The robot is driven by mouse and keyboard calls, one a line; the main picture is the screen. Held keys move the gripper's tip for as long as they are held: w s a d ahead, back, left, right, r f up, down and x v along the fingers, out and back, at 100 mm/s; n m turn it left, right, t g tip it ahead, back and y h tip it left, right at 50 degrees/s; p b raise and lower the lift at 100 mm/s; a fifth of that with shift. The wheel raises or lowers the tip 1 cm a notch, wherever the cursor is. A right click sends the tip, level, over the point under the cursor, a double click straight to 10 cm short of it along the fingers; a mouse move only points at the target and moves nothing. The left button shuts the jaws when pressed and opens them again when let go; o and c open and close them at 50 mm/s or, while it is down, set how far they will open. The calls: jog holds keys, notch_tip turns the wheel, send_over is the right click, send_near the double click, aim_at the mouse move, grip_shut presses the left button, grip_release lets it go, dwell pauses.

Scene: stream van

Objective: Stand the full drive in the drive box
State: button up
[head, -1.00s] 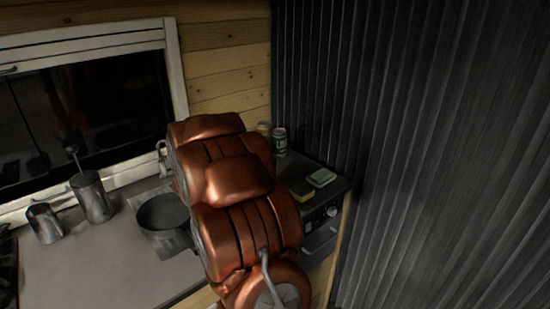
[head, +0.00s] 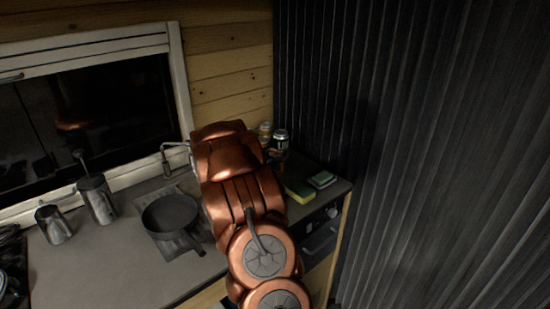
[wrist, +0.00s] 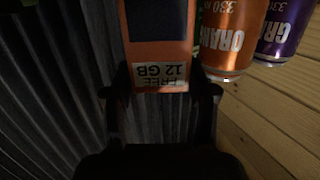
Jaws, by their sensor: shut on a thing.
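An orange drive (wrist: 158,50) with a dark panel and a white label is between the fingers of my gripper (wrist: 160,95) in the wrist view. The label reads "FREE 12 GB" upside down, and the gripper is shut on the drive. The drive's far end runs out of the top of the view. In the head view my copper-coloured arm hides the gripper and the drive. I cannot make out the drive box in either view.
An orange can (wrist: 227,40) and a purple can (wrist: 283,35) stand close beside the drive in the wrist view. The head view shows cans (head: 281,138) in the back corner, sponges (head: 300,190), a pan (head: 170,212) and a corrugated dark wall (head: 420,150) at right.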

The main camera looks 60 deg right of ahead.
jog(key=shift+f, duration=0.95)
jog(key=shift+f, duration=0.2)
jog(key=o, duration=1.2)
jog(key=shift+r, duration=0.15)
